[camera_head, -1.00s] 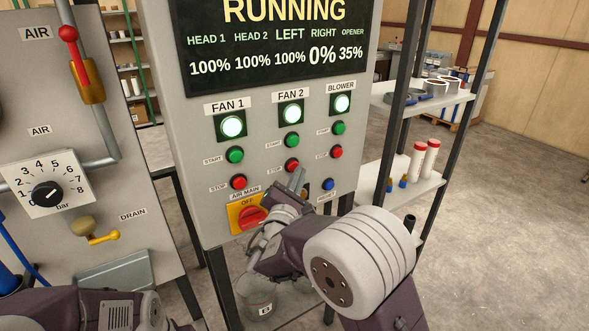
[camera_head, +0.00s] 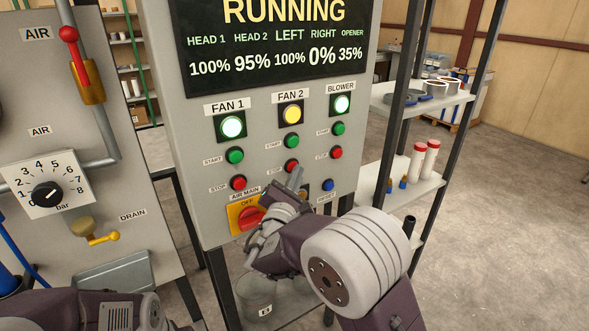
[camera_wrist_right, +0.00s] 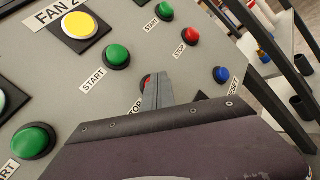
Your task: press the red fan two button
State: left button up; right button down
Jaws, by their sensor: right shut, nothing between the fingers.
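The red fan two stop button (camera_head: 291,166) sits on the grey panel under the FAN 2 green start button (camera_head: 291,141). The FAN 2 lamp (camera_head: 291,114) glows yellow; it also shows in the right wrist view (camera_wrist_right: 80,27). My right gripper (camera_head: 297,175) is shut and empty, its fingertips at the red button's lower edge. In the right wrist view the fingers (camera_wrist_right: 156,92) hide most of that button, so actual contact is hard to tell. The display (camera_head: 270,40) reads RUNNING, with HEAD 2 at 95%. Of my left arm, only part shows at the lower left; its gripper is out of view.
The FAN 1 stop button (camera_head: 238,183), blower stop button (camera_head: 335,152), blue reset button (camera_head: 327,185) and AIR MAIN switch (camera_head: 249,217) lie close around my right gripper. A metal shelf (camera_head: 429,183) stands right of the panel.

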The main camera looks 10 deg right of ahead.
dwell(0.4)
jog(key=shift+s+d+b, duration=0.3)
jog(key=shift+s+b, duration=0.2)
jog(key=shift+s, duration=0.3)
jog(key=s, duration=0.1)
jog(key=s+d+b, duration=0.1)
jog(key=s, duration=0.1)
jog(key=s+b, duration=0.1)
jog(key=shift+s+d, duration=0.35)
